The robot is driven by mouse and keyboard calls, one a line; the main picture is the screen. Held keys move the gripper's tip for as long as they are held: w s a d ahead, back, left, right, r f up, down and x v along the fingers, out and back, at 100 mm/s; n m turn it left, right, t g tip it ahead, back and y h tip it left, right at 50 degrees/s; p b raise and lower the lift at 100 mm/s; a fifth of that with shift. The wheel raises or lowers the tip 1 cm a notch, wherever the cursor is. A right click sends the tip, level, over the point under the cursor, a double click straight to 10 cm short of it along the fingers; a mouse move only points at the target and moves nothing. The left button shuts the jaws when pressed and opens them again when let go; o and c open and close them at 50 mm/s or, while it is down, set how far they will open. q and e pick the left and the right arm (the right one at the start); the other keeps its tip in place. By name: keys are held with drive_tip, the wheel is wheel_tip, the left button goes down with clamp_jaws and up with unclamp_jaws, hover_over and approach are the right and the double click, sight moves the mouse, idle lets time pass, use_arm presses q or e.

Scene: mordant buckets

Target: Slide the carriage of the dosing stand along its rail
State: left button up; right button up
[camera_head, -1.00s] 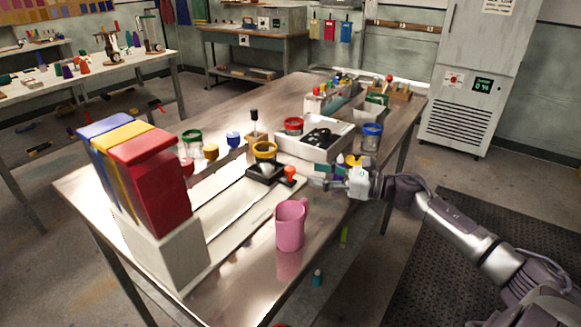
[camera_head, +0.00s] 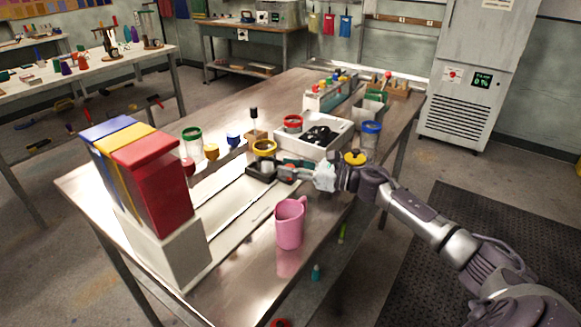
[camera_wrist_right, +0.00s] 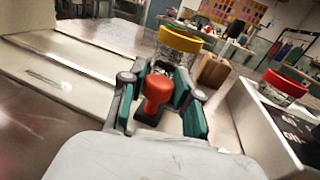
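The dosing stand (camera_head: 172,250) is a white block with blue, yellow and red hoppers on top, at the left of the table. Its pale rail (camera_head: 232,212) runs from it toward the back right. The dark carriage (camera_head: 258,174) is at the rail's far end and carries a yellow-rimmed jar (camera_head: 264,149). The carriage's orange-red knob (camera_wrist_right: 157,92) lies between the teal-padded fingers of my right gripper (camera_wrist_right: 160,90). These fingers are apart, one on each side; contact is not clear. In the head view my right gripper (camera_head: 292,172) covers the knob. My left gripper is out of view.
A pink mug (camera_head: 290,223) stands in front of the rail, near my right arm. A white tray (camera_head: 326,151) with dark contents and a red-rimmed jar (camera_head: 293,124) are just behind the gripper. A blue-lidded jar (camera_head: 370,136) stands to the right.

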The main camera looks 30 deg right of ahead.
clamp_jaws()
drive_tip(key=s+a, duration=0.1)
drive_tip(key=a, duration=0.3)
drive_tip(key=s+a+p, duration=0.1)
drive_tip(key=a, duration=0.1)
drive_tip(key=shift+s+a, duration=0.3)
drive_tip(key=shift+s, duration=0.05)
drive_tip(key=o, duration=0.6)
unclamp_jaws()
drive_tip(key=shift+d, duration=0.1)
drive_tip(key=shift+s+d, duration=0.1)
drive_tip(key=v, duration=1.1)
drive_tip(key=shift+s+d, duration=0.25)
